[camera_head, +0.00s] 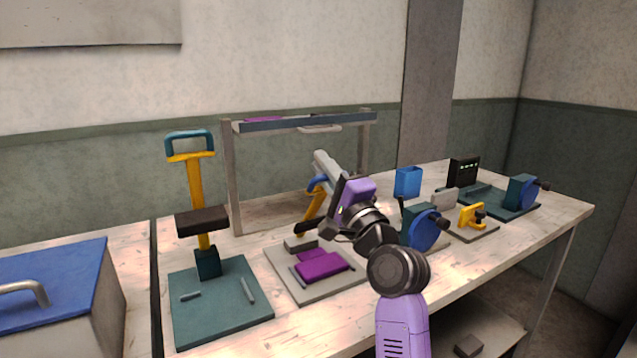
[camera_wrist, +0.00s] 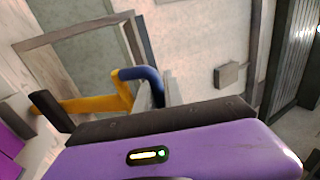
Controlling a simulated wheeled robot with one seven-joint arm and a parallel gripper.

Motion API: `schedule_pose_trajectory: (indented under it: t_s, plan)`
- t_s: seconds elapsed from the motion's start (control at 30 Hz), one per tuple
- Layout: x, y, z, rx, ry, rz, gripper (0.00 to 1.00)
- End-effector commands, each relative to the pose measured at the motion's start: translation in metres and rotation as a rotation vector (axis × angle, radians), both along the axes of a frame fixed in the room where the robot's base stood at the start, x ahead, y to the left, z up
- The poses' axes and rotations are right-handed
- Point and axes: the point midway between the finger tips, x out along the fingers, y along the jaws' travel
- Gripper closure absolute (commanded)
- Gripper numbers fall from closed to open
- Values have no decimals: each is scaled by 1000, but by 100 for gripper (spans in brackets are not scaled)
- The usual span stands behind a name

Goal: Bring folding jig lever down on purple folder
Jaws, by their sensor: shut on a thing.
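The purple folder (camera_head: 321,264) lies on the light grey base plate (camera_head: 300,290) of the folding jig, at the middle front of the bench. A purple piece also shows at the left edge in the wrist view (camera_wrist: 12,143). The jig's yellow lever (camera_head: 315,206) stands raised and tilted behind the folder, with a dark pad (camera_head: 308,228) clear above the plate. Its blue handle (camera_head: 317,181) also shows in the wrist view (camera_wrist: 138,76). My gripper (camera_head: 325,180) is shut on the handle from the right. The exact finger contact is partly hidden.
A larger teal jig (camera_head: 220,310) with an upright yellow lever stands left. A shelf frame (camera_head: 232,180) rises behind. Right are a blue wheel device (camera_head: 422,228), a yellow clamp (camera_head: 470,215) and a blue bin (camera_head: 408,182). A blue-lidded box (camera_head: 55,275) is far left.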

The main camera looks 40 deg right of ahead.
Motion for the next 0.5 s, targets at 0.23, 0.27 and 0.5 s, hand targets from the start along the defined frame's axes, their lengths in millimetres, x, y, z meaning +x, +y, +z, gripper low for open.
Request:
schedule_pose_trajectory:
  t_s: [0.23,0.27,0.5]
  plan:
    - [-21,6,-27,-32,-111,0,100]
    - [-24,7,-30,-36,-124,0,100]
    - [-44,12,-47,-66,-232,0,100]
